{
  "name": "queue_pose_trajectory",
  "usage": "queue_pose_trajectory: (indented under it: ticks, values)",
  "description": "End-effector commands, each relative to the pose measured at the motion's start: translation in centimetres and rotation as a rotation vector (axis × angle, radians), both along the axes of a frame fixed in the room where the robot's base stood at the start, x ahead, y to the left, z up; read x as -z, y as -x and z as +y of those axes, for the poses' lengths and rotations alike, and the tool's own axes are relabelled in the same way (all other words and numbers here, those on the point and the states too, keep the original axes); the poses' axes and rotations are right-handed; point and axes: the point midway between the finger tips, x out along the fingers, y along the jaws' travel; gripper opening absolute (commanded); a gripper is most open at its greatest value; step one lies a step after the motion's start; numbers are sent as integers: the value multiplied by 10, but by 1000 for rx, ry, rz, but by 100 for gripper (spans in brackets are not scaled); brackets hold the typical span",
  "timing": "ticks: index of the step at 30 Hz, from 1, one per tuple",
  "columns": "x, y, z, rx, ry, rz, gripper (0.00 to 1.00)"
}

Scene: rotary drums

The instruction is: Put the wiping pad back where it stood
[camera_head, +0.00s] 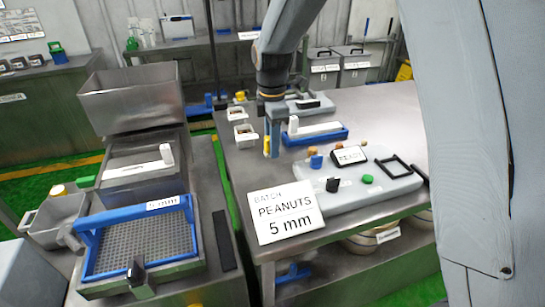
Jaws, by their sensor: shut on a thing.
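My gripper (272,140) points straight down over the left part of the right-hand steel table. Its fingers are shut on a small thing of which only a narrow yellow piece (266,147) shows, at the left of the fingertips. I take this to be the wiping pad; the fingers hide most of it. I cannot tell whether it touches the table. A blue tray (318,139) with a white slab and upright white handle stands just right of the fingers.
A light board (360,190) with small coloured items lies on the right-hand table (240,172), behind a "PEANUTS 5 mm" sign (286,212). Small white containers (245,134) stand left of my gripper. A blue-framed sieve (140,238) sits on the left bench. A narrow gap separates the two.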

Motion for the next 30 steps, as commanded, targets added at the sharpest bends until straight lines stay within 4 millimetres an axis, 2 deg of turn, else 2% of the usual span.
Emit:
queue_pose_trajectory:
  ticks: [15, 25, 26, 28, 30]
  values:
    - [51, 0, -1, 2, 0, 1, 0]
    - [54, 0, -1, 2, 0, 0, 0]
    - [54, 0, -1, 2, 0, 0, 26]
    - [54, 0, -1, 2, 0, 0, 38]
    - [54, 0, -1, 2, 0, -1, 42]
